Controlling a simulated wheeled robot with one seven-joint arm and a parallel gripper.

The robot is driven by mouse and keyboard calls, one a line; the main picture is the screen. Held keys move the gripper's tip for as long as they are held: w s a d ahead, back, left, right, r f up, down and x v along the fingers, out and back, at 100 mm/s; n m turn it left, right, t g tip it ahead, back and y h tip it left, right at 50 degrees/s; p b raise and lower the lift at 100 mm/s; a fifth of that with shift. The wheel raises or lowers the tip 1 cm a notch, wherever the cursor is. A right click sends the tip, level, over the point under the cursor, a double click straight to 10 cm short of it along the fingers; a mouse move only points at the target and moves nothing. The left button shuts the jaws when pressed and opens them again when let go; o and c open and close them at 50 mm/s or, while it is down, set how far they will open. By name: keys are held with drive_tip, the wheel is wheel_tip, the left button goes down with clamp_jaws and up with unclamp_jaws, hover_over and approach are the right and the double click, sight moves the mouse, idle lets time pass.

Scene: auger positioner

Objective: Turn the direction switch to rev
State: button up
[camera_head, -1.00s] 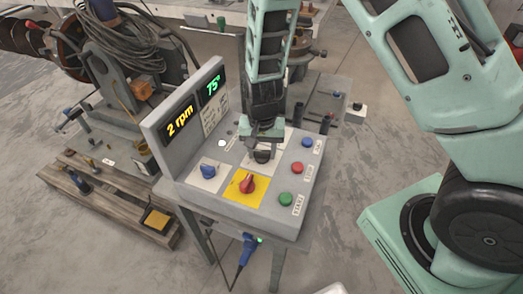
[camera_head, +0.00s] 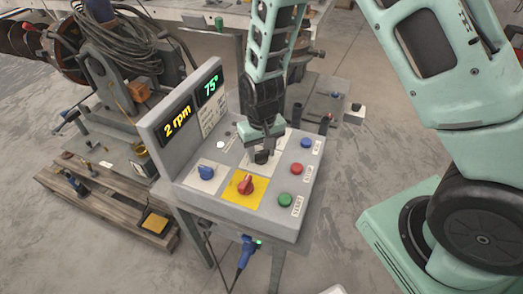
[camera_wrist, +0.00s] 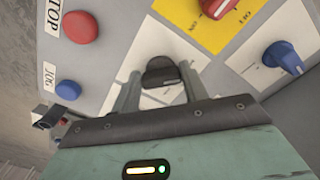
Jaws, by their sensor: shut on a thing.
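The black direction switch (camera_wrist: 161,74) sits on a white plate on the control box (camera_head: 262,212). In the wrist view my gripper (camera_wrist: 160,82) has one finger on each side of the knob and is shut on it. The knob's pointer end and the plate's lettering are mostly hidden or too small to read. In the head view my gripper (camera_head: 262,150) comes down on the black knob from above, at the far part of the panel.
A red knob (camera_head: 245,184) on a yellow plate and a blue knob (camera_head: 206,172) stand close by. Blue, red (camera_head: 297,168) and green (camera_head: 284,199) buttons line the right side. The display panel (camera_head: 192,110) rises at the left, reading 2 rpm and 75°.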

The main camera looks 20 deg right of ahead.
sight(261, 154)
drive_tip(key=o, duration=1)
drive_tip(key=shift+r, duration=0.1)
wheel_tip(261, 154, up, 17)
drive_tip(key=b, duration=0.2)
drive_tip(key=shift+r, duration=0.15)
